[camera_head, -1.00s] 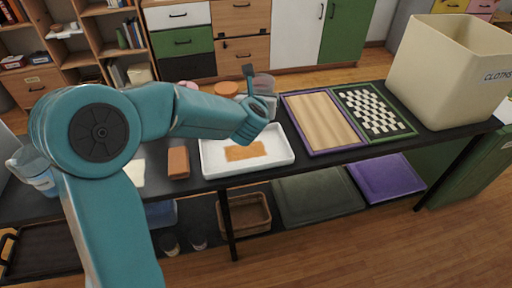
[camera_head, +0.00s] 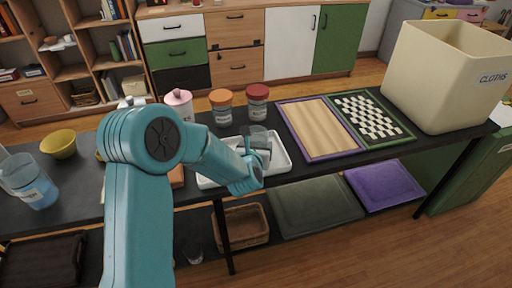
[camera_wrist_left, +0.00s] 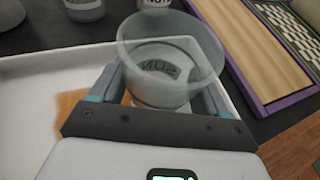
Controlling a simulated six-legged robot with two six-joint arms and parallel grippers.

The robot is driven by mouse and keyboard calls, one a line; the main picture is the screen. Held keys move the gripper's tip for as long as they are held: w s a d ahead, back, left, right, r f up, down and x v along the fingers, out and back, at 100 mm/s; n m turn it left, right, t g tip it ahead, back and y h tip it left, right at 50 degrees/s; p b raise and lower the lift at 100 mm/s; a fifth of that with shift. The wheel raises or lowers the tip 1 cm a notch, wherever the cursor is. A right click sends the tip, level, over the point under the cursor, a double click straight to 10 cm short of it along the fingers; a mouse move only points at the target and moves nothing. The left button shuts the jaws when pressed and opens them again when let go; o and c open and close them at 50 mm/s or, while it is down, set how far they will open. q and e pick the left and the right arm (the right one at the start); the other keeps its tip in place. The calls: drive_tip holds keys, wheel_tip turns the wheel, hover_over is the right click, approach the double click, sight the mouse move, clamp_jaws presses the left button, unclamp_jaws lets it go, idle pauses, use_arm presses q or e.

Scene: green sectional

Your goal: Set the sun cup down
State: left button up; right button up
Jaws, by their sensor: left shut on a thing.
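The sun cup (camera_wrist_left: 168,62) is a clear cup with "SUN" lettering, seen from above in the left wrist view. My left gripper (camera_wrist_left: 158,98) is shut on it, one finger on each side. In the head view the cup (camera_head: 257,138) shows at my left gripper (camera_head: 252,160), over the right part of the white tray (camera_head: 283,158). The tray has an orange-brown patch (camera_wrist_left: 70,102), seen in the wrist view. I cannot tell whether the cup's base touches the tray. My right gripper is not in view.
Behind the tray stand a pink-lidded jar (camera_head: 180,103), an orange-lidded jar (camera_head: 221,107) and a red-lidded jar (camera_head: 257,102). Right are a wooden board (camera_head: 318,130), a checkered board (camera_head: 368,116) and the cloths bin (camera_head: 440,80). Left are a yellow bowl (camera_head: 59,144) and a measuring jug (camera_head: 33,183).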

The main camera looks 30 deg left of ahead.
use_arm(q)
drive_tip(key=shift+r, duration=0.1)
drive_tip(key=o, duration=1.1)
drive_tip(key=shift+f, duration=0.2)
drive_tip(key=shift+r, duration=0.15)
drive_tip(key=shift+r, duration=0.15)
drive_tip(key=v, duration=1.2)
drive_tip(key=shift+b, duration=0.4)
drive_tip(key=shift+d, duration=0.1)
